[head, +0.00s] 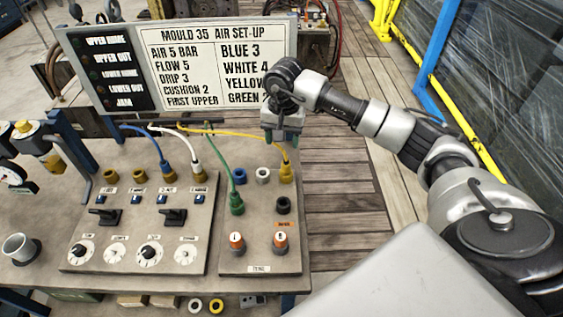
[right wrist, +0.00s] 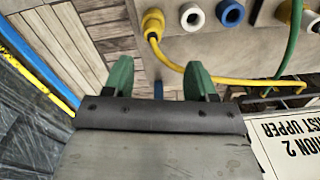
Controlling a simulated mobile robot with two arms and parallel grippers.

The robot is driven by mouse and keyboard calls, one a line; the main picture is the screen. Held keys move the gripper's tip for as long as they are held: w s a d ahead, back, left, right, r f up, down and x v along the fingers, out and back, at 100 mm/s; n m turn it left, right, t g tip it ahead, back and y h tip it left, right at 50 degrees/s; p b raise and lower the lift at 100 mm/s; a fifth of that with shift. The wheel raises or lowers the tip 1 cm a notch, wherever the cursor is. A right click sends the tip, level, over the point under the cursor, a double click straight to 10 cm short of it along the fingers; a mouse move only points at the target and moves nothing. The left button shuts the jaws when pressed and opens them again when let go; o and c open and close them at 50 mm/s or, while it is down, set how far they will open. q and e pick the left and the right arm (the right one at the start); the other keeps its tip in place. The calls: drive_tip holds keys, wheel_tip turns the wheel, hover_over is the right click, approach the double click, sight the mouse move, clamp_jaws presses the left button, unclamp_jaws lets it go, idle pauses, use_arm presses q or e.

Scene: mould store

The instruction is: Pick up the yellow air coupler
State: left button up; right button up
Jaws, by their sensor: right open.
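The yellow air coupler (head: 286,173) stands at the top right port of the right-hand panel, with a yellow hose running from it off to the left. In the right wrist view the coupler (right wrist: 152,22) shows at the top, beyond the fingertips. My right gripper (head: 282,138) is open and empty, above and behind the coupler in the head view, apart from it. Its green fingers (right wrist: 160,78) are spread in the right wrist view, and the yellow hose (right wrist: 178,66) passes beyond them. My left gripper is out of view.
Beside the coupler are a white port (head: 263,176) and a blue port (head: 240,176). A green coupler (head: 236,204) with its hose stands in front left. Blue (head: 145,130) and white (head: 182,138) hoses run to the left panel. The sign (head: 200,65) stands behind.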

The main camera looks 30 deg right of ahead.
sight(286, 160)
drive_tip(key=f, duration=0.2)
drive_tip(key=f+p, duration=0.1)
drive_tip(key=f, duration=0.1)
drive_tip(key=shift+s+d+f, duration=0.2)
drive_tip(key=f+p, duration=0.1)
drive_tip(key=f, duration=0.1)
drive_tip(key=f+p, duration=0.2)
drive_tip(key=shift+d+f, duration=0.2)
drive_tip(key=shift+f, duration=0.75)
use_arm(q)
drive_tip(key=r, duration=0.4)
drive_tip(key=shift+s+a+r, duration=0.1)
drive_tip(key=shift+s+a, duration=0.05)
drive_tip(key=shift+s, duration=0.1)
use_arm(e)
drive_tip(key=c, duration=1)
drive_tip(key=shift+r, duration=0.15)
